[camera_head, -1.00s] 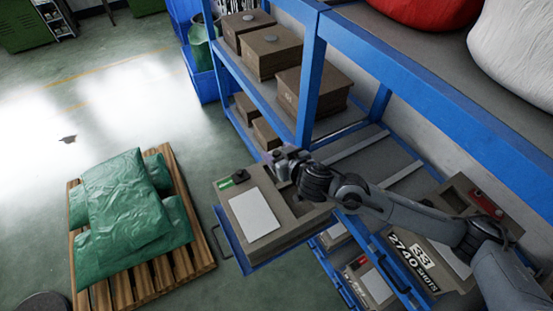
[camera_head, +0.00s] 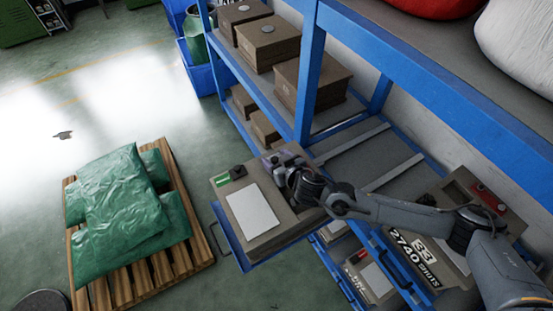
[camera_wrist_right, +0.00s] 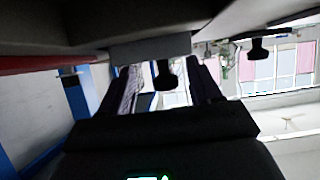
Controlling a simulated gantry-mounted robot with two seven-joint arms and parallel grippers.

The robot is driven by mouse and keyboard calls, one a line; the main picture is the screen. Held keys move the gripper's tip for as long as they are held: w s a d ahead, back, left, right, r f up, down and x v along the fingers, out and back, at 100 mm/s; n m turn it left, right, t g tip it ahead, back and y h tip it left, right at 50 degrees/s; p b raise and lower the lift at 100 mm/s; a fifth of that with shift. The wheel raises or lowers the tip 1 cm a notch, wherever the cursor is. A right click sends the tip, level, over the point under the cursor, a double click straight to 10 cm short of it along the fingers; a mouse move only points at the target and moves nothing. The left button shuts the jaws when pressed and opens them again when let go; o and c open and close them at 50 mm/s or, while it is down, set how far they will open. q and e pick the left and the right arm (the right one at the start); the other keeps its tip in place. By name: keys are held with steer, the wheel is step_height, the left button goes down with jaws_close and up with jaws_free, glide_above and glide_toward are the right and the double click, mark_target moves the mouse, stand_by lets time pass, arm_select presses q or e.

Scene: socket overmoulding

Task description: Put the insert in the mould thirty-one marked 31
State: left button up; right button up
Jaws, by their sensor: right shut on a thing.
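A brown mould (camera_head: 278,231) sits on a pulled-out blue drawer, with a white plate (camera_head: 252,211), a green label (camera_head: 221,181) and a black knob (camera_head: 238,171) on top. No number 31 is readable on it. My right gripper (camera_head: 280,163) is low over the mould's far right part. In the right wrist view its two dark fingers reach the ends of a grey block (camera_wrist_right: 150,48), which looks like the insert. The gripper is shut on it. Its underside and any contact with the mould are hidden. My left gripper is not in view.
Blue rack posts (camera_head: 308,85) and shelves with brown boxes (camera_head: 268,45) stand behind. A pallet with green sacks (camera_head: 128,205) is on the floor at left.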

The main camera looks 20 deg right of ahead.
stand_by(0.3)
steer(key=o, duration=1.6)
steer(key=shift+c, duration=0.2)
steer(key=shift+r, duration=0.1)
